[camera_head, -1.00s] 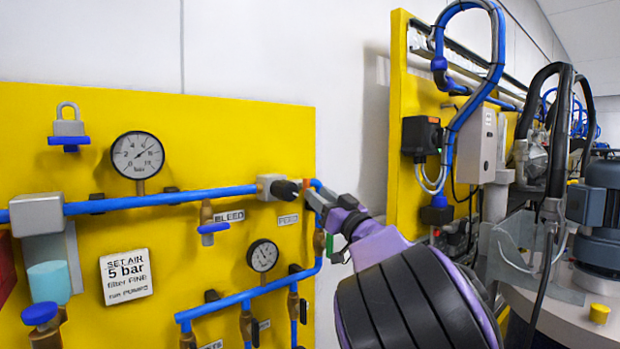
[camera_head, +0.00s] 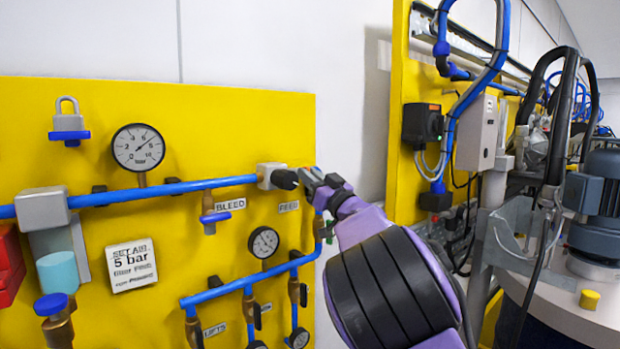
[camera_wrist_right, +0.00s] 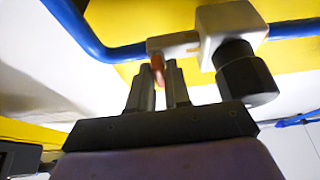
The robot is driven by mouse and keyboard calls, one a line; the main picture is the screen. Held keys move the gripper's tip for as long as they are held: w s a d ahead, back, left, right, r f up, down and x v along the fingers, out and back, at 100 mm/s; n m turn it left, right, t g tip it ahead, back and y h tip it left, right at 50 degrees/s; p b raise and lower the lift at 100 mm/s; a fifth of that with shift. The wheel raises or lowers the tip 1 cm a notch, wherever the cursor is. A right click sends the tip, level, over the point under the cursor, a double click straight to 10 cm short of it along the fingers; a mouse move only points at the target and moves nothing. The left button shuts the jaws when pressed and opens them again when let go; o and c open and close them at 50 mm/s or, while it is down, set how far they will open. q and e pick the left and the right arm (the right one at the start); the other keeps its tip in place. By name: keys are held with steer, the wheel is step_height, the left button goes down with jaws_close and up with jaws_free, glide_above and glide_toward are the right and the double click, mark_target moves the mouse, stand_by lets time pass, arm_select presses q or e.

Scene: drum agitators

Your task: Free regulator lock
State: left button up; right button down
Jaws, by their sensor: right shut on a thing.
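The regulator is a light grey block (camera_head: 268,176) with a black knob (camera_head: 286,179) on the blue pipe of the yellow panel. In the right wrist view its grey body (camera_wrist_right: 225,22) and black knob (camera_wrist_right: 246,82) are close above the jaws. My right gripper (camera_head: 309,178) is just right of the knob. In the wrist view, its fingers (camera_wrist_right: 162,85) are shut on a small orange-red tab (camera_wrist_right: 158,69) that hangs from a grey arm beside the regulator body. The fingers hide the tab's lower part. My left gripper is not in view.
Gauges (camera_head: 138,147), a bleed valve (camera_head: 212,219) and blue pipes (camera_head: 232,287) cover the panel around the regulator. A grey padlock (camera_head: 69,122) is at upper left. A second yellow panel (camera_head: 398,110) with boxes and hoses stands to the right, beside a drum (camera_head: 560,300).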

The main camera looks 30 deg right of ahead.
steer(key=n+g+y+b, duration=0.2)
steer(key=n, duration=0.5)
steer(key=n+g+y+b, duration=0.2)
steer(key=n, duration=0.5)
steer(key=n+g+y+b, duration=0.2)
steer(key=n, duration=0.6)
steer(key=shift+d+r+b, duration=0.1)
steer(key=shift+b, duration=0.25)
steer(key=shift+g, duration=0.3)
steer(key=c, duration=1.2)
jaws_free()
steer(key=shift+o, duration=0.2)
